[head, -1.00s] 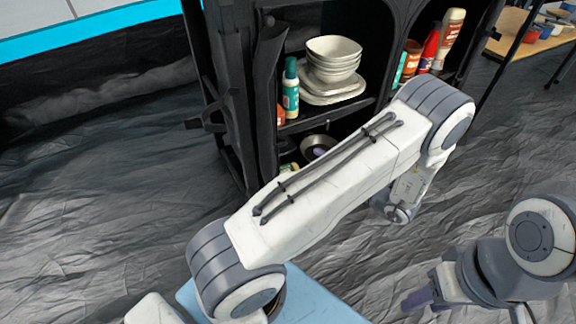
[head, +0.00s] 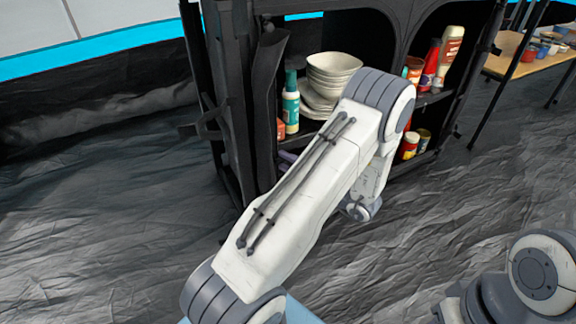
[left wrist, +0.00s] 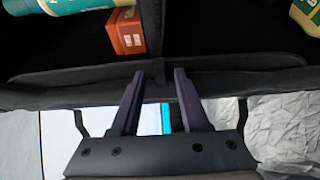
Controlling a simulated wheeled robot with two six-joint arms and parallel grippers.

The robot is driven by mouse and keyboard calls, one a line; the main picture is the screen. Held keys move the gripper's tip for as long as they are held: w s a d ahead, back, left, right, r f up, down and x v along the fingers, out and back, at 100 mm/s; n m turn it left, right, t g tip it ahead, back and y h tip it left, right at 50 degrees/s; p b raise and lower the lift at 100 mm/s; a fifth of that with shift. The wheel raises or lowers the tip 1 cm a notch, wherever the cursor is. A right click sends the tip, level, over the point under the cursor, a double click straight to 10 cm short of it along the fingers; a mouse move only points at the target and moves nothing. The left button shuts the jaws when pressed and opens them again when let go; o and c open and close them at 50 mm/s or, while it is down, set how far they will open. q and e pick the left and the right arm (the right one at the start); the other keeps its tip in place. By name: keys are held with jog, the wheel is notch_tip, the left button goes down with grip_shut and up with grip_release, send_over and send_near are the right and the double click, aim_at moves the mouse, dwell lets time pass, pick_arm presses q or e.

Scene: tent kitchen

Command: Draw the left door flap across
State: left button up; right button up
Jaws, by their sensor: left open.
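The left door flap (head: 265,105) is a dark, narrow fabric roll, gathered upright along the left front edge of the black cabinet's left opening. My left arm reaches across the head view in front of the opening. Its gripper is mostly hidden behind the arm; a purple finger piece (head: 287,156) shows just right of the flap's lower part. In the left wrist view my left gripper (left wrist: 158,75) is open, its fingers spread close to black cabinet fabric. A dark upright strip (left wrist: 152,35) lies beyond the gap; I cannot tell if it is the flap. No grip on the flap shows.
The fabric cabinet (head: 405,20) holds stacked white bowls (head: 333,68), a green-and-white bottle (head: 291,105) and several jars. An orange box (left wrist: 125,32) shows near the left fingers. My right arm (head: 538,268) is low right. Crinkled dark floor (head: 110,240) lies open at left.

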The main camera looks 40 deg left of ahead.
pick_arm(q)
grip_shut()
dwell(1.4)
